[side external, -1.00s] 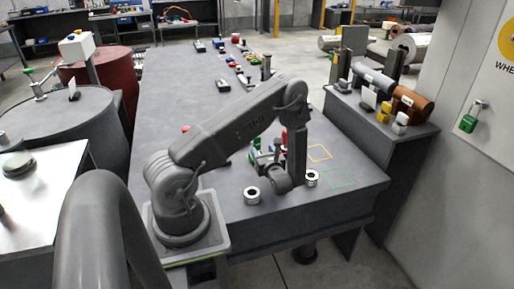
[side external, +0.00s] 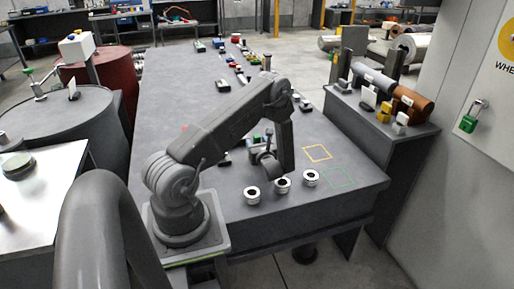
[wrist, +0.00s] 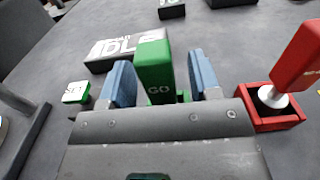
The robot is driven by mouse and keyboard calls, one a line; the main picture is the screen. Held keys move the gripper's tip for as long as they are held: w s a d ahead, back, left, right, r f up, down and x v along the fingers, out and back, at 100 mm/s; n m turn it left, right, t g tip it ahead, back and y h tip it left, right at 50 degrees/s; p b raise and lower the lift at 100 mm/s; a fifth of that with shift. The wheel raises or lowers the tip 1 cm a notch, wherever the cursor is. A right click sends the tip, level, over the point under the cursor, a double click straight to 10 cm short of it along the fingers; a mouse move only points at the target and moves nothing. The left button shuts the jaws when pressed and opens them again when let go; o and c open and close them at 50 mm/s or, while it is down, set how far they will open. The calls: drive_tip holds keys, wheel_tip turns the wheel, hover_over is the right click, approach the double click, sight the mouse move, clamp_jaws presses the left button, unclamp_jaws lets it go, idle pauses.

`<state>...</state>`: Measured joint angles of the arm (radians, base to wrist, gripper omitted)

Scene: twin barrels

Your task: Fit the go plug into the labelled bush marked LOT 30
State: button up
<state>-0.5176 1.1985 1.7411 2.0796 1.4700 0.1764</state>
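The go plug (wrist: 153,65) has a green block handle lettered GO. In the wrist view it stands between the two blue fingers of my gripper (wrist: 161,82). The left finger is close against or overlapping the handle in view; a clear gap shows at the right finger, so my gripper is open around or just above it. The plug's lower end is hidden. In the side view three pale ring-shaped bushes stand in a row on the table: left bush (side external: 252,195), middle bush (side external: 282,185) and right bush (side external: 311,177). Their lot labels cannot be read.
A red plug (wrist: 300,55) stands in a red holder (wrist: 270,116) right of my gripper. A dark block with white lettering (wrist: 112,52) and a small green-and-white SET piece (wrist: 76,92) lie left.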

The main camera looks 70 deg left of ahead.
clamp_jaws()
idle(0.3)
drive_tip(key=shift+r, duration=0.1)
drive_tip(key=shift+r, duration=0.7)
wheel_tip(320, 180, up, 3)
drive_tip(key=shift+f, duration=0.1)
drive_tip(key=s+a+r, duration=0.2)
drive_tip(key=s+r, duration=0.4)
drive_tip(key=s, duration=0.4)
drive_tip(key=m+t, duration=0.3)
drive_tip(key=t, duration=0.1)
hover_over(257, 136)
drive_tip(key=w+d, duration=0.3)
drive_tip(key=d, duration=0.2)
drive_tip(key=w+d+f+m+t+h, duration=0.1)
drive_tip(key=w+d+t, duration=0.3)
drive_tip(key=w+d, duration=0.7)
drive_tip(key=shift+w+d+m+h, duration=0.3)
drive_tip(key=shift+d+m+h, duration=0.3)
drive_tip(key=shift+d+m, duration=0.25)
